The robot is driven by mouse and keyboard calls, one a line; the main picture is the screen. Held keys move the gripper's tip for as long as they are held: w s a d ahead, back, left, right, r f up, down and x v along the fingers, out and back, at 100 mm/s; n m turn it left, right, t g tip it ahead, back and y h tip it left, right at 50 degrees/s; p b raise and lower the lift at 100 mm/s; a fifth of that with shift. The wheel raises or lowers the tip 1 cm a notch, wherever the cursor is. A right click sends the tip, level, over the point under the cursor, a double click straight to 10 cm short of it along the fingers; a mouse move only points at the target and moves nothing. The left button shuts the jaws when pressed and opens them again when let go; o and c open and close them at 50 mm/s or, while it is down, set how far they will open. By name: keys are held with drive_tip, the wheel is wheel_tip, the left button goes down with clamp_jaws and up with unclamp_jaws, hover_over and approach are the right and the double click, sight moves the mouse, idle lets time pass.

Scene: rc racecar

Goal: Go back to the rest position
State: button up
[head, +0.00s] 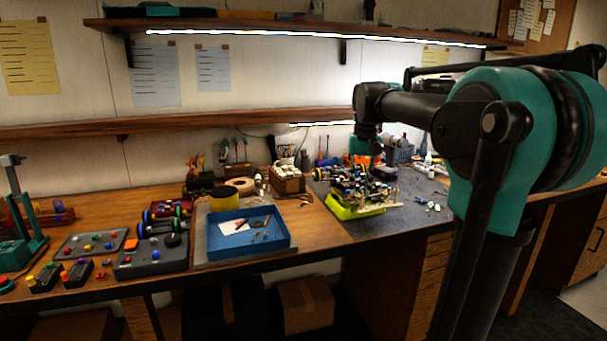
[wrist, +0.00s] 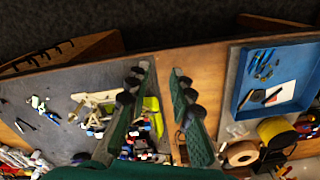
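My gripper (wrist: 161,70) is open in the wrist view, with nothing between its two green fingers. In the head view the end of my arm (head: 368,130) hangs above the back of the workbench. The RC racecar (head: 362,182), a mass of small coloured parts, sits on a bright yellow-green stand (head: 345,208) below and in front of it. In the wrist view the stand (wrist: 154,118) shows beside the left finger, partly hidden by it. My gripper appears above the bench and apart from the car.
A blue tray (head: 212,247) with paper and small parts lies to the left on the wooden bench (head: 330,232). A yellow roll (head: 224,198), a wooden box (head: 287,182) and control boxes (head: 152,258) stand around it. A shelf (head: 230,125) runs behind.

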drive_tip(key=s+d+f+t, duration=0.1)
drive_tip(key=s+f+t, duration=0.1)
drive_tip(key=s+f, duration=0.8)
drive_tip(key=s+d+f+t, duration=0.1)
drive_tip(key=s+d+f, duration=0.1)
drive_tip(key=s+f, duration=0.9)
wheel_tip(320, 180, down, 8)
drive_tip(key=shift+s+f+n+t, duration=0.1)
drive_tip(key=shift+s+n+t, duration=0.2)
drive_tip(key=shift+t, duration=0.1)
